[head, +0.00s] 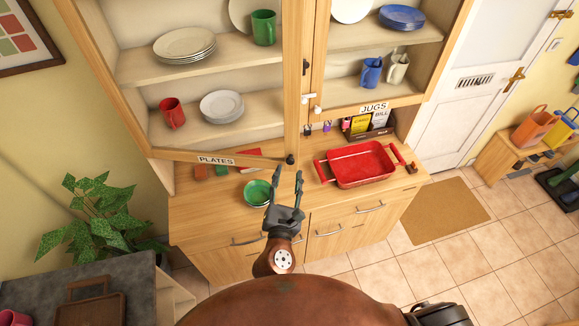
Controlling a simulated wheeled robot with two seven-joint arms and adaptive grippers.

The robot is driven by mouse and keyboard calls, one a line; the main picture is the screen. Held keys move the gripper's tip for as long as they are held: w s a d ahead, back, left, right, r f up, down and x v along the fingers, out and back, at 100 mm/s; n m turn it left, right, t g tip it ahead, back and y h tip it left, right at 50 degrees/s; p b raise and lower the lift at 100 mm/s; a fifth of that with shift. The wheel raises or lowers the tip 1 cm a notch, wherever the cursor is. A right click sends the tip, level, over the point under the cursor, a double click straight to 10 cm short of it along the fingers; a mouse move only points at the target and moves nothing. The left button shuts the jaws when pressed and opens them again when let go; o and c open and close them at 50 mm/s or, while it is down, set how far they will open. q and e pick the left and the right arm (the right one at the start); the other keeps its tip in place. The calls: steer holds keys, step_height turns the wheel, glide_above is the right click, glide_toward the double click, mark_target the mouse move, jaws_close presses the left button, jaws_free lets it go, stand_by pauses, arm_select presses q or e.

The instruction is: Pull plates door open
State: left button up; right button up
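The plates door (222,159) is the glazed, wood-framed left door of the wall cabinet, with a PLATES label on its bottom rail. It looks partly ajar: its right edge stands out from the cabinet, lower in the picture than the jugs door (410,100) beside it. A dark handle (305,67) shows near the middle post. My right gripper (287,172) is open and empty, fingers pointing up just below the door's lower right corner, above the counter. Whether a finger touches the door, I cannot tell. My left gripper is out of view.
A green bowl stack (257,193) stands left of my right gripper, and a red tray (360,164) stands to the right on the counter (215,207). Plates (185,43), a green mug (263,27) and a red mug (172,112) are on the shelves. A plant (100,225) stands left.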

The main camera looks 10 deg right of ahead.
steer(key=v, duration=0.7)
steer(key=shift+s, duration=0.25)
steer(key=shift+a, duration=0.1)
